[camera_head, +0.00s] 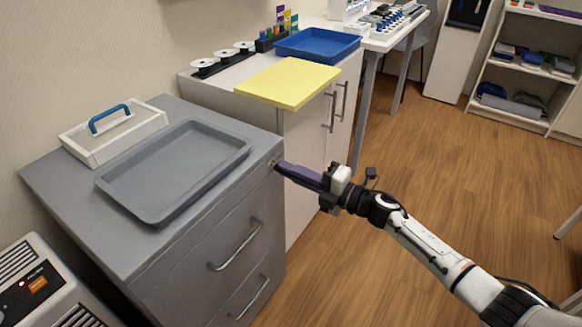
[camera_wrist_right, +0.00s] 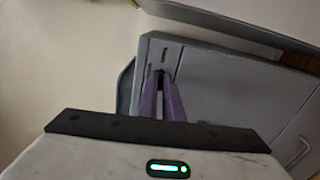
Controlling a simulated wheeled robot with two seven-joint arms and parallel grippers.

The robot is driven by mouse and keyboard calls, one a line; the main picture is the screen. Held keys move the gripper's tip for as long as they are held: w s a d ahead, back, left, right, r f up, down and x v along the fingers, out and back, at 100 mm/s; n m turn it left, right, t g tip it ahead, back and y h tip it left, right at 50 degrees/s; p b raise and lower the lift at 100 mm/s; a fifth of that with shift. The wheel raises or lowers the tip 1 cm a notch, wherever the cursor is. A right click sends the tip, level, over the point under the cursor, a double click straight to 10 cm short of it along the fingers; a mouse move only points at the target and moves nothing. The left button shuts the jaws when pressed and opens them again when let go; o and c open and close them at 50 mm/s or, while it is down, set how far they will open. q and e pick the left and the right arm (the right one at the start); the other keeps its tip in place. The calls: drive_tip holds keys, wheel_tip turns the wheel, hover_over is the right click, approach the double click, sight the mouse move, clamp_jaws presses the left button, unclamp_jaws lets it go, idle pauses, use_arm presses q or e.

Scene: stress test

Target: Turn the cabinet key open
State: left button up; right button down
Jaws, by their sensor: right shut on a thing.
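The grey cabinet (camera_head: 225,217) stands at the left, with its drawers shut. A small brassy lock (camera_head: 273,163) is at the upper right corner of its front. My right gripper (camera_head: 277,165) reaches it from the right, its long purple fingers nearly together with the tips at the lock. In the right wrist view, the fingers (camera_wrist_right: 159,74) close in on the grey cabinet front (camera_wrist_right: 230,90). The right gripper is shut on the key, which the fingertips mostly hide, so its turn angle cannot be told. My left gripper is not in view.
A grey tray (camera_head: 247,149) and a white carrier with a blue handle (camera_head: 109,117) sit on the cabinet top. A yellow board (camera_head: 290,82) overhangs the white cabinet behind. Drawer handles (camera_head: 236,248) stick out below the lock. The wooden floor (camera_head: 420,170) is clear.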

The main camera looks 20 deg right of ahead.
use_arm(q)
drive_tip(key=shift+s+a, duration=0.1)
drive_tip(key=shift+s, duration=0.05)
use_arm(e)
drive_tip(key=shift+m, duration=0.4)
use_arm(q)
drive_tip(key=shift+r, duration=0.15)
use_arm(e)
drive_tip(key=c, duration=1.9)
unclamp_jaws()
drive_tip(key=shift+s+d, duration=0.1)
use_arm(q)
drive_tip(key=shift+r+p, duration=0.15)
drive_tip(key=shift+p, duration=0.45)
use_arm(e)
drive_tip(key=v, duration=1)
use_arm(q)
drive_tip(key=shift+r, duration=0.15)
use_arm(e)
drive_tip(key=shift+s, duration=0.1)
